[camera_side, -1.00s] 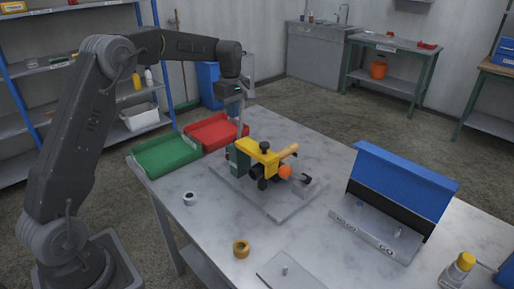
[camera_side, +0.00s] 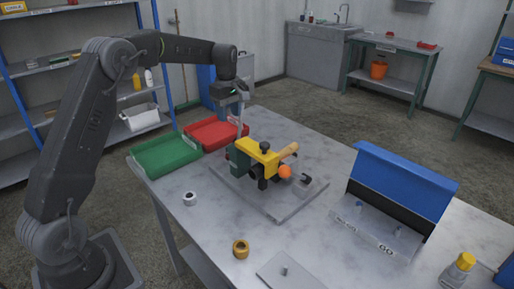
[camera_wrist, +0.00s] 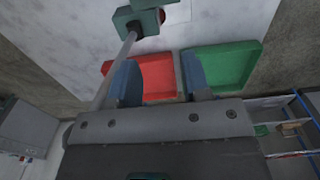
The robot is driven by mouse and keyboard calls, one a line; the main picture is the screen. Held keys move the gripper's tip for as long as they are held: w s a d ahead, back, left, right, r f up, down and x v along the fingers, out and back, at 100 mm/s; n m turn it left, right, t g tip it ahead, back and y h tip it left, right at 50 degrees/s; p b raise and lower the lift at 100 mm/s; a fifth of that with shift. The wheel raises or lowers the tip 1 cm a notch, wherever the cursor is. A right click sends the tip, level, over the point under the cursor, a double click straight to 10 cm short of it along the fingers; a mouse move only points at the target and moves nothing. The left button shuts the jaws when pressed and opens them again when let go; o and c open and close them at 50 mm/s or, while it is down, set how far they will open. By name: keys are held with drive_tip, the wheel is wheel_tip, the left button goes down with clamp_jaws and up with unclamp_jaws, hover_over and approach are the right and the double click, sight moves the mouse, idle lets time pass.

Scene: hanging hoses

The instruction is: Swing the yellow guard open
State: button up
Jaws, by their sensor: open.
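The yellow guard (camera_side: 258,151) sits across the top of a small fixture on the bench, with a dark knob on it. A dark green block (camera_side: 240,157) is at its left end. An orange ball (camera_side: 285,171) and a tan handle-like piece (camera_side: 288,151) are at its right. My gripper (camera_side: 240,97) is above and behind the fixture, apart from the guard. In the wrist view my gripper (camera_wrist: 160,75) has its two fingers spread with nothing between them. A thin grey rod (camera_wrist: 115,68) passes left of the fingers. The guard is not clearly visible there.
A green tray (camera_side: 165,155) and a red tray (camera_side: 212,134) stand behind the fixture. A blue-backed stand (camera_side: 403,185) is at the right. A white ring (camera_side: 190,198), a yellow ring (camera_side: 240,248) and a flat plate (camera_side: 290,271) lie in front. Bench between is clear.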

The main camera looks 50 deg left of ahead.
drive_tip(key=o, duration=0.3)
drive_tip(key=shift+o, duration=0.2)
wheel_tip(320, 180, up, 9)
idle(0.8)
